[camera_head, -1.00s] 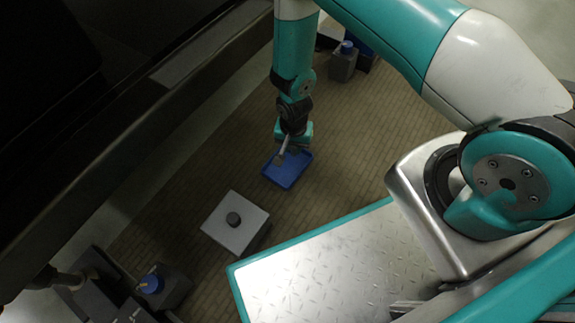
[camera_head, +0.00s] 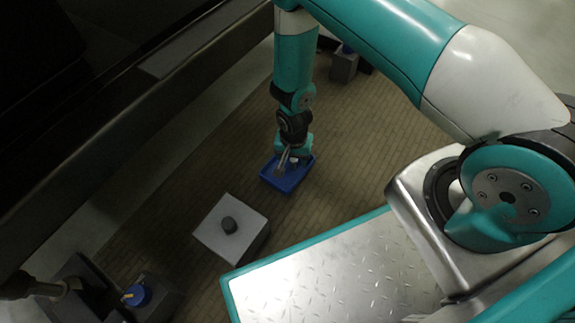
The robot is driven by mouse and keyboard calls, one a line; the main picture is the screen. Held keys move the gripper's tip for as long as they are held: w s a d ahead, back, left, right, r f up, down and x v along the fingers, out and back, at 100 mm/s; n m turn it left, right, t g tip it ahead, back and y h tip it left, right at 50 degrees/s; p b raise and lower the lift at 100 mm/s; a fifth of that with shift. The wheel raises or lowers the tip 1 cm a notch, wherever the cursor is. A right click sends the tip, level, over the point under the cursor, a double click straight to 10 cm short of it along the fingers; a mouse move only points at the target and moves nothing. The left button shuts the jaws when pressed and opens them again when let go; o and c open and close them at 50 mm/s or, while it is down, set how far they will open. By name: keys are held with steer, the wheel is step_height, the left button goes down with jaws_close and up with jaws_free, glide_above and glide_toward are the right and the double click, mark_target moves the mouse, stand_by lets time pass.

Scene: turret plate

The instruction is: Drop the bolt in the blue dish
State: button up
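The blue dish (camera_head: 271,183) is a shallow rectangular tray on the brown tiled floor area, in the upper middle of the view. My gripper (camera_head: 286,163) points down at the end of the teal and black wrist, over the dish with its tips low at or within the rim. Silver finger parts show against the blue. A small dull grey-brown patch shows by the fingertips; I cannot tell whether it is the bolt or part of a finger. It is too small to see whether the fingers are open or shut.
A dark box with a blue knob (camera_head: 138,295) is at bottom left. Another grey box (camera_head: 344,66) is at the back. Dark machinery fills the left side.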

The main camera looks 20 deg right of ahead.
step_height(320, 180, up, 18)
steer(key=p, duration=1)
steer(key=shift+f, duration=0.2)
